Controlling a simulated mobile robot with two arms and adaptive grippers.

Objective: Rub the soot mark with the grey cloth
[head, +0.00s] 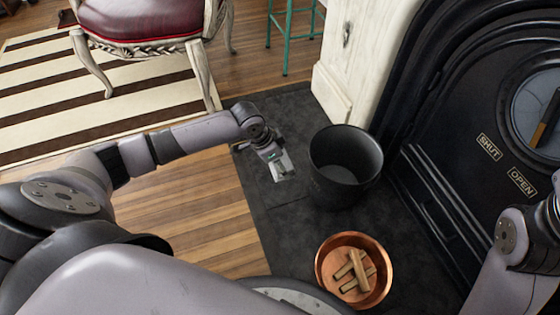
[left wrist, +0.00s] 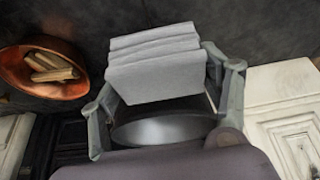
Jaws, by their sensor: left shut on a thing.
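The grey cloth (left wrist: 154,66) is a folded, layered pad between the fingers of my left gripper (left wrist: 165,100) in the left wrist view. In the head view, my left gripper (head: 279,165) is shut on the cloth (head: 284,168), above the dark slate hearth and just left of the black bucket. Only a small pale part of the cloth shows there. I cannot make out a soot mark in either view. My right arm comes in at the lower right of the head view, but its gripper is not visible.
A black bucket (head: 346,160) stands on the hearth (head: 288,108). A copper bowl (head: 327,266) with several wood sticks (head: 353,270) is nearer. The black stove (head: 430,165) with SHUT and OPEN plates is at right. A red-seated chair (head: 140,18) stands on a striped rug (head: 40,95).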

